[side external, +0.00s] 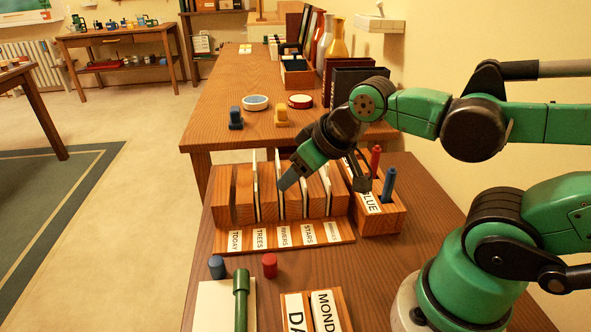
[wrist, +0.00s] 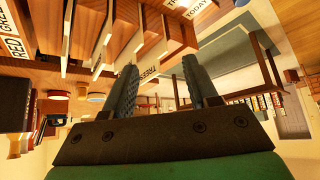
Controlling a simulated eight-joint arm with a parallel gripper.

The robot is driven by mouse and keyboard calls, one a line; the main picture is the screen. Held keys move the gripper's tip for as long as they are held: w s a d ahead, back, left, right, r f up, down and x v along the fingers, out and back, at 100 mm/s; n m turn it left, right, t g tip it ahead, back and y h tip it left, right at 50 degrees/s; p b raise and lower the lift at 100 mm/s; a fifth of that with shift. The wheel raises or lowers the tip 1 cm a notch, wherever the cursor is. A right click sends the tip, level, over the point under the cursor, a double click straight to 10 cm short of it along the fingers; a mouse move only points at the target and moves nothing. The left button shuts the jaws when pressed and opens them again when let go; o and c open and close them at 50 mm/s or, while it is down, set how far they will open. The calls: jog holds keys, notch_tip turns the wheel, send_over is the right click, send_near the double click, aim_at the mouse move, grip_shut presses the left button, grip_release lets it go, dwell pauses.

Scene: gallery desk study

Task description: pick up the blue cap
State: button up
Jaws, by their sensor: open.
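The blue cap (side external: 216,266) is a small dark-blue cylinder standing on the near desk in the side view, at the left, just above the white pad. A similar red cap (side external: 269,265) stands to its right. My gripper (side external: 285,184) is beside the upright slots of the wooden word rack, well above and to the right of the blue cap, with nothing seen in its jaws. In the wrist view my gripper (wrist: 160,82) shows two dark fingers spread apart. I cannot make out the blue cap in the wrist view.
The word rack (side external: 290,236) stands behind the caps. A wooden pen block (side external: 385,218) with a red and a blue pen is to its right. A green pen (side external: 241,298) lies on the white pad (side external: 210,305). Word blocks (side external: 315,309) sit in front.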

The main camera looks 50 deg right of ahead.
jog(key=shift+o, duration=1.2)
